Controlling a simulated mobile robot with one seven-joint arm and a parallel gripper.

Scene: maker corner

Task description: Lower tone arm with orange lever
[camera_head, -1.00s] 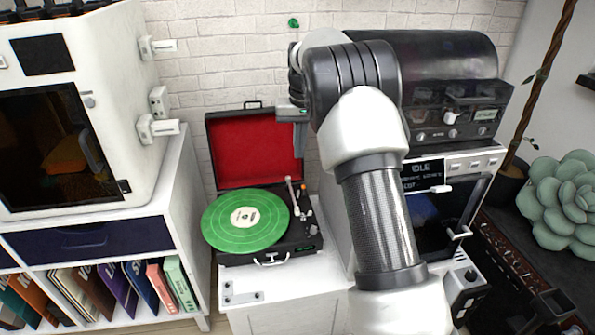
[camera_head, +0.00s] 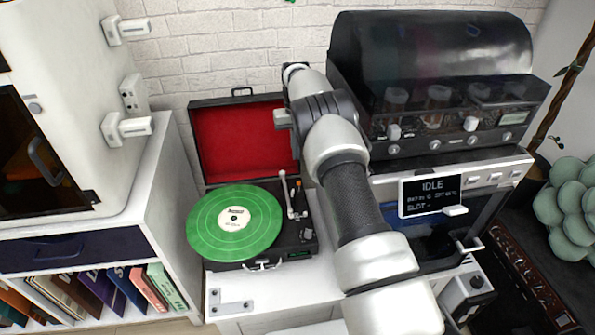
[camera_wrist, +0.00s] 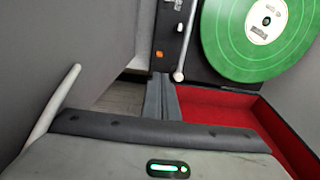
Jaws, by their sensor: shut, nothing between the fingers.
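The record player with an open, red-lined lid (camera_head: 235,140) stands on a white cabinet. A green record (camera_head: 234,222) lies on it and also shows in the wrist view (camera_wrist: 250,50). The pale tone arm (camera_head: 288,197) runs along the record's right side; it also shows in the wrist view (camera_wrist: 186,40). A small orange lever (camera_wrist: 159,54) sits beside the tone arm, just beyond my fingertips in the wrist view. My gripper (camera_wrist: 162,78) is shut and empty, pointing toward the deck near the lever. In the head view my arm hides most of the gripper.
The machine with an IDLE screen (camera_head: 431,195) stands close on the right. A white shelf unit (camera_head: 160,200) with a printer-like machine stands on the left. The raised lid stands behind the deck.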

